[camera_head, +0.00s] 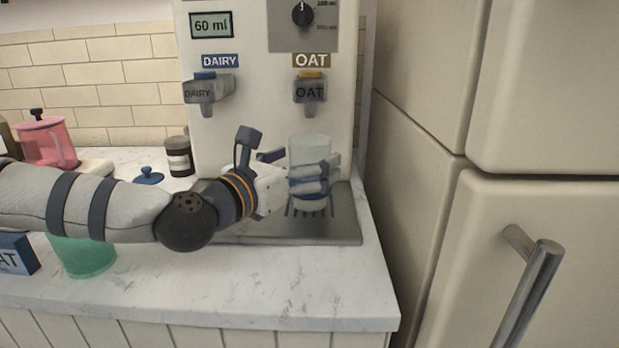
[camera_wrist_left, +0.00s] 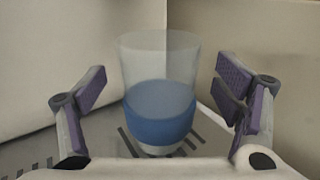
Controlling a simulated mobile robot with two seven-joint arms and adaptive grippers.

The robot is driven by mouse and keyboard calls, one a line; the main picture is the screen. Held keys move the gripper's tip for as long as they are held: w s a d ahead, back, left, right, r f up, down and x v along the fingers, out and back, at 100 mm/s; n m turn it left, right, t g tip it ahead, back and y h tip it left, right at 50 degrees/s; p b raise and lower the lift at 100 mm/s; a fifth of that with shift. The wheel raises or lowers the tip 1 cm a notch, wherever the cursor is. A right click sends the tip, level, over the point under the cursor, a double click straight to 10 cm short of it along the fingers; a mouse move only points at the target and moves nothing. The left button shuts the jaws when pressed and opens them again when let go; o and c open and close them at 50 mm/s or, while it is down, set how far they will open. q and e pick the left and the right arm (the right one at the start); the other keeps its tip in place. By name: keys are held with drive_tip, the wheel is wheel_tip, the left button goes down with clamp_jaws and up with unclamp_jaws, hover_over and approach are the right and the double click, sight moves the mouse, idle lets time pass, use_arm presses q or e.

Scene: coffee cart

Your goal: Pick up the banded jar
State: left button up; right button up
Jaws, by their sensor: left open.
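The banded jar, a clear glass with a blue band around its lower part (camera_head: 310,147), stands upright on the dispenser's drip tray below the OAT spout. In the left wrist view the jar (camera_wrist_left: 160,115) stands between my two fingers, with gaps on both sides. My left gripper (camera_head: 318,174) is open around the jar and does not grip it. Its fingers hide part of the jar's lower half in the head view. My right gripper is not in view.
The drip tray (camera_head: 335,229) lies near the counter's right end. A dark jar with a pale label (camera_head: 178,157), a blue lid (camera_head: 148,175), a pink pitcher (camera_head: 47,143) and a green cup (camera_head: 85,258) are to the left. Cream cabinets with a metal handle (camera_head: 530,290) stand at right.

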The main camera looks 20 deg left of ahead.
use_arm(q)
drive_tip(key=shift+x, duration=1.1)
drive_tip(key=c, duration=1.7)
drive_tip(key=shift+r, duration=0.1)
drive_tip(key=shift+c, duration=0.3)
drive_tip(key=shift+r, duration=0.1)
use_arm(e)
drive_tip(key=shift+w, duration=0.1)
